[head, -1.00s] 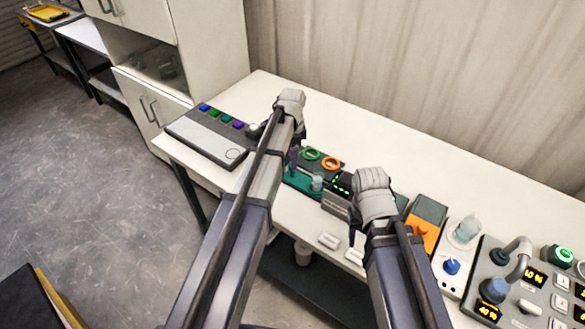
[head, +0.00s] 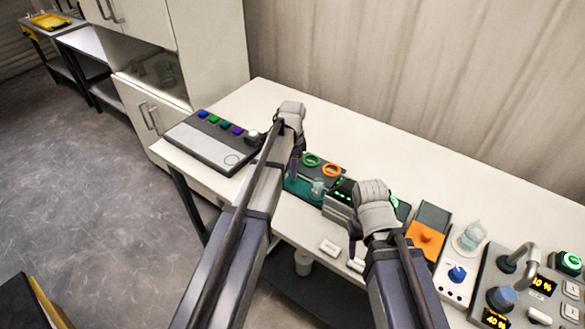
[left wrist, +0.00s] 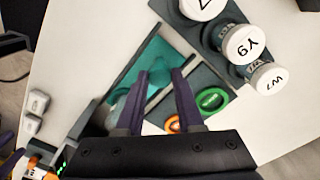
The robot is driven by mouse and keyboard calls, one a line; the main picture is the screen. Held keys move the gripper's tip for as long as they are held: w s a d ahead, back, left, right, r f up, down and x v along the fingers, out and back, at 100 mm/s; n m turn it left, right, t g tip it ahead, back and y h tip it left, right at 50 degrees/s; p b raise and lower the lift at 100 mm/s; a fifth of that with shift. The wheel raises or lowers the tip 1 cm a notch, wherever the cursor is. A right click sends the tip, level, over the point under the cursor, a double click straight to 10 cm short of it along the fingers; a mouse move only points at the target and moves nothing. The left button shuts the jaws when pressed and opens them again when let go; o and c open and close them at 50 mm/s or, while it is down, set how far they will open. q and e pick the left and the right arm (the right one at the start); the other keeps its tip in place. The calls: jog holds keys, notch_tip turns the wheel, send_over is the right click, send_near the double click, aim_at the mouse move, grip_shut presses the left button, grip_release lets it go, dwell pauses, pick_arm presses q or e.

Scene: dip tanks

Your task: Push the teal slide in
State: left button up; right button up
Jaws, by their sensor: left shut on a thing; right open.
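The teal slide (left wrist: 153,62) lies in a dark tray and shows as a bright teal panel in the left wrist view. In the head view, only part of the teal slide (head: 296,187) shows beside my left arm. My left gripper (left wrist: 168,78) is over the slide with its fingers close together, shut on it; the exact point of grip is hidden. It also shows in the head view (head: 296,165), partly hidden by its own wrist. My right gripper (head: 354,238) is open and empty, above the bench's front part near a black device with green lights.
A green ring (head: 311,159) and an orange ring (head: 331,170) sit behind the slide. A clear beaker (head: 319,187) stands beside it. White-capped jars (left wrist: 243,44) stand close by. An orange-fronted unit (head: 425,239) and control panel are at right. The bench's back is clear.

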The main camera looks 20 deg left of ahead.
aim_at(320, 181)
pick_arm(q)
grip_shut()
dwell(0.8)
jog(key=s+d, duration=0.1)
jog(key=d, duration=0.2)
jog(key=s+d, duration=0.1)
jog(key=d, duration=0.2)
jog(key=s+d, duration=0.1)
jog(key=d, duration=0.2)
jog(key=shift+s+d, duration=0.3)
jog(key=shift+d, duration=0.05)
pick_arm(e)
jog(key=shift+a, duration=0.1)
pick_arm(q)
jog(key=o, duration=0.8)
grip_release()
jog(key=shift+d, duration=0.1)
